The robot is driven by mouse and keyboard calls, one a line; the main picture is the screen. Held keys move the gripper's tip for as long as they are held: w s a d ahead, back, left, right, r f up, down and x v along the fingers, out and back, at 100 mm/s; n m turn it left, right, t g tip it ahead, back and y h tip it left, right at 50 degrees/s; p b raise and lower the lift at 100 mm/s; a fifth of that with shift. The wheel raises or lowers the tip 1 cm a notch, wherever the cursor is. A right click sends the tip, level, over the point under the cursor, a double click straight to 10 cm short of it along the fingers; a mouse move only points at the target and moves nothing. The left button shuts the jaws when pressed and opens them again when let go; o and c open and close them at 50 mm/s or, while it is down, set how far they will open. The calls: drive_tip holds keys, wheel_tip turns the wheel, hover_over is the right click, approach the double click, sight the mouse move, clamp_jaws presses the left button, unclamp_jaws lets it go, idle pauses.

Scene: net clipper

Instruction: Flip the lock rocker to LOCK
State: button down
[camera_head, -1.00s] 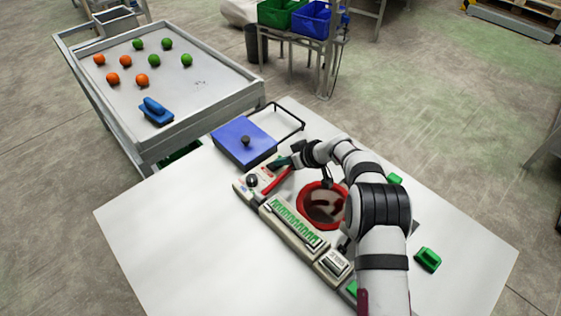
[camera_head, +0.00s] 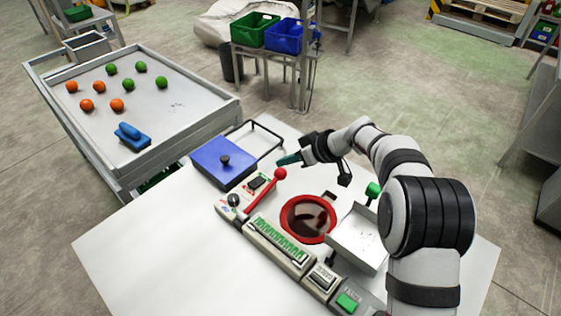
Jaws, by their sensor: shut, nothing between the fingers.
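The control panel (camera_head: 277,249) runs diagonally along the white table. A dark rocker-like switch (camera_head: 257,182) sits at its far end, beside a red lever (camera_head: 262,194) with a ball knob. Another switch block (camera_head: 322,278) with small lettering sits nearer the front end, beside a green button (camera_head: 347,302). The lettering is too small to read, so I cannot tell which is the lock rocker or its position.
A red-rimmed round opening (camera_head: 308,219) lies right of the panel. A pale box (camera_head: 358,238) with a green knob stands beside it, close to my arm. A blue lid (camera_head: 224,163) with a black knob lies beyond the panel. The table's left front is clear.

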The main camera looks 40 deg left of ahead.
hover_over(253, 183)
drive_tip(key=w+d, duration=0.1)
drive_tip(key=d, duration=0.1)
wheel_tip(253, 183, down, 7)
drive_tip(key=shift+d+r, duration=0.1)
drive_tip(key=f, duration=0.2)
drive_tip(key=shift+s+f, duration=0.2)
drive_tip(key=shift+f, duration=0.7)
drive_tip(key=shift+s+f, duration=0.25)
drive_tip(key=shift+f, duration=0.05)
drive_tip(key=shift+w, duration=0.1)
